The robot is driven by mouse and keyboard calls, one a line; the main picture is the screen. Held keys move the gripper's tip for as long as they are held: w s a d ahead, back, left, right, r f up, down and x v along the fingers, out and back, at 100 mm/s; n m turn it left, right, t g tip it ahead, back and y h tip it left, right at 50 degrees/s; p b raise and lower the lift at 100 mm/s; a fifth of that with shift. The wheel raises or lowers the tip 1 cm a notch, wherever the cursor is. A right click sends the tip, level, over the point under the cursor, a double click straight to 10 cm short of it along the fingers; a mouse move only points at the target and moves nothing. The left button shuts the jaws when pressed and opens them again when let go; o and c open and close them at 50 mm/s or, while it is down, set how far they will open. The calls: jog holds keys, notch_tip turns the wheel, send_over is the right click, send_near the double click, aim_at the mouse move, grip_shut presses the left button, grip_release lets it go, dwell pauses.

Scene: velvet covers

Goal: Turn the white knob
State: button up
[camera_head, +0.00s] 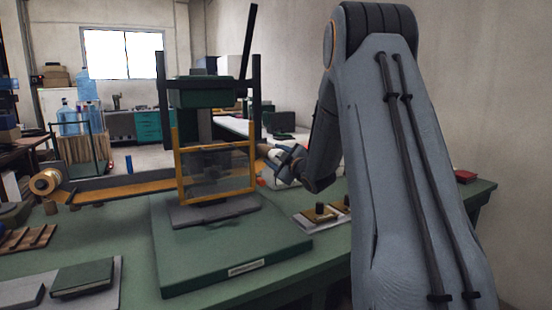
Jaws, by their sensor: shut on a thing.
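The white knob (275,155) shows as a small pale shape just right of the green press (228,246). My gripper (284,162) reaches it from the right and is shut on it. The gripper and forearm hide part of the knob, so its turn angle cannot be told. The press has a dark green head, black uprights and a clear guard (222,172) in a yellow frame, which looks lowered over the grey plate.
Small dark-knobbed blocks (319,212) sit on a pale tray right of the press. A dark green book-like block (82,278) lies front left, and a copper-coloured spool (45,181) stands behind it. My arm covers much of the right side.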

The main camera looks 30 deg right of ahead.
jog(key=o, duration=1)
jog(key=shift+o, duration=0.2)
jog(key=s, duration=0.8)
jog(key=shift+b, duration=0.35)
jog(key=shift+d, duration=0.2)
